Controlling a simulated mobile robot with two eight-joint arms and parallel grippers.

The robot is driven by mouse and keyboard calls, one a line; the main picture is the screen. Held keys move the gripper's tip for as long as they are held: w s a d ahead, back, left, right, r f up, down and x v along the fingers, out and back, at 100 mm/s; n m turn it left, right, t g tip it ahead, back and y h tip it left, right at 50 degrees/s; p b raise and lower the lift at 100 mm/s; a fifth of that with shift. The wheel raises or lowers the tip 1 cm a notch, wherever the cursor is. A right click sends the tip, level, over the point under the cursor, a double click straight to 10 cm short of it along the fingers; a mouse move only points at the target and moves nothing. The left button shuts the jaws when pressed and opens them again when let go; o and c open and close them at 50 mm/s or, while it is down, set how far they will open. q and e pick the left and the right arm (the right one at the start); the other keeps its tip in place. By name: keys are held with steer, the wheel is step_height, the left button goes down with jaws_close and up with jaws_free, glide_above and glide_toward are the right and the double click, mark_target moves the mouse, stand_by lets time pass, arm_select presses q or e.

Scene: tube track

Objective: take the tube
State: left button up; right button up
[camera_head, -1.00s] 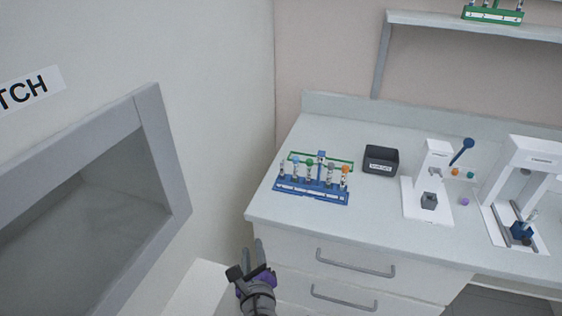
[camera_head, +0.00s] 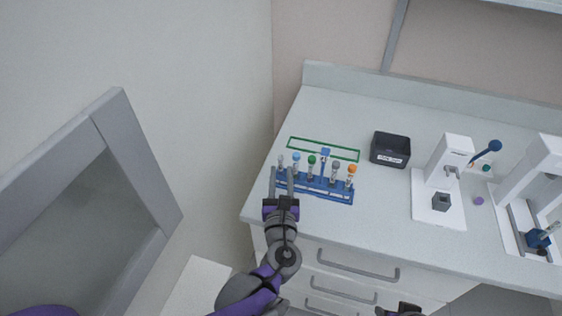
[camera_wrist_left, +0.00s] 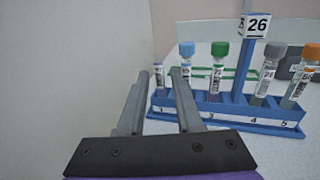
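A blue tube rack (camera_head: 325,191) stands near the front left of the counter, with a sign reading 26 in the left wrist view (camera_wrist_left: 257,26). It holds several upright tubes: a tube at the left end (camera_wrist_left: 159,78), then ones with a blue cap (camera_wrist_left: 187,48), a green cap (camera_wrist_left: 219,49), a grey cap (camera_wrist_left: 273,50) and an orange cap (camera_wrist_left: 312,52). My left gripper (camera_head: 281,172) is open and empty at the rack's left end. In the wrist view the left-end tube shows between its fingers (camera_wrist_left: 160,80); the right finger partly covers the blue-capped tube.
A green frame (camera_head: 323,149) lies behind the rack. A black bin (camera_head: 390,150) and a white device (camera_head: 440,190) stand to the right. A wall bounds the left side. A dark part, perhaps my right gripper, shows at the bottom edge.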

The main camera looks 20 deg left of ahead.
arm_select(q)
steer(key=x, duration=0.8)
steer(key=shift+w+a+f, duration=0.1)
steer(key=shift+w+f, duration=0.1)
steer(key=shift+f, duration=0.05)
jaws_close()
